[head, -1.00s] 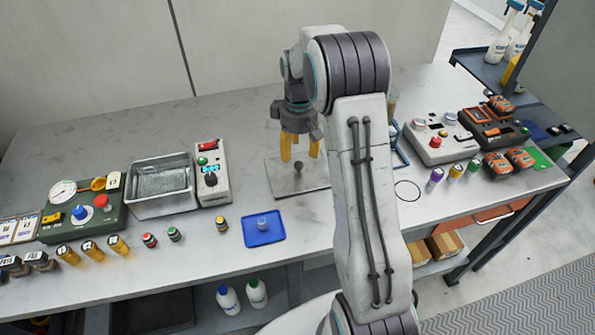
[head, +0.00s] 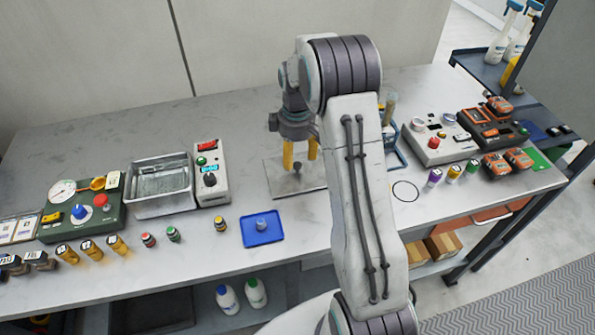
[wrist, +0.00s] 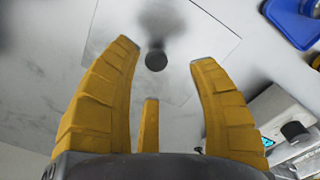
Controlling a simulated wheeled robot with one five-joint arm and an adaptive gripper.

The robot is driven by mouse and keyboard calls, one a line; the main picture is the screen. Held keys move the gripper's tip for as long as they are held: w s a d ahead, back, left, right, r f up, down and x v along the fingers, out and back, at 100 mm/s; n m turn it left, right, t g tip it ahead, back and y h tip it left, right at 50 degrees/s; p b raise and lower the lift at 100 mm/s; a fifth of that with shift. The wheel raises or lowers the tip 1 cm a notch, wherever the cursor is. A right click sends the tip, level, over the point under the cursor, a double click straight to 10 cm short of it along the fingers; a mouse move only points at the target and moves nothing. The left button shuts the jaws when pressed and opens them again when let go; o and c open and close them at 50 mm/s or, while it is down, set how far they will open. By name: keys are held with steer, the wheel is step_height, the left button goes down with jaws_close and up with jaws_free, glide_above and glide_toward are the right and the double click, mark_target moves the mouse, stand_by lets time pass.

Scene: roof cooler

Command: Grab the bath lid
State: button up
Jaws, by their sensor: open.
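The bath lid (head: 278,186) is a flat, thin metal plate with a small dark knob on top. It lies on the workbench, below my gripper (head: 300,160). The wrist view shows the lid (wrist: 205,32) with its round dark knob (wrist: 156,61) between the yellow fingers of my gripper (wrist: 164,50). The fingers are open and spread around the knob's place in the picture, with nothing held. I cannot tell how far the fingertips are above the plate. The open metal bath (head: 160,205) stands to the left on the bench.
A white control box (head: 211,175) stands between the bath and the lid. A blue tray (head: 263,232) lies in front of the lid. To the right are a blue frame (head: 396,160), partly hidden by my arm, and a grey instrument (head: 437,145). Bare bench lies behind the lid.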

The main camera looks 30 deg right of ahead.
mark_target(298, 164)
steer(key=shift+w+d+f+p, duration=0.15)
steer(key=shift+f+p, duration=0.25)
steer(key=shift+f, duration=1.9)
jaws_close()
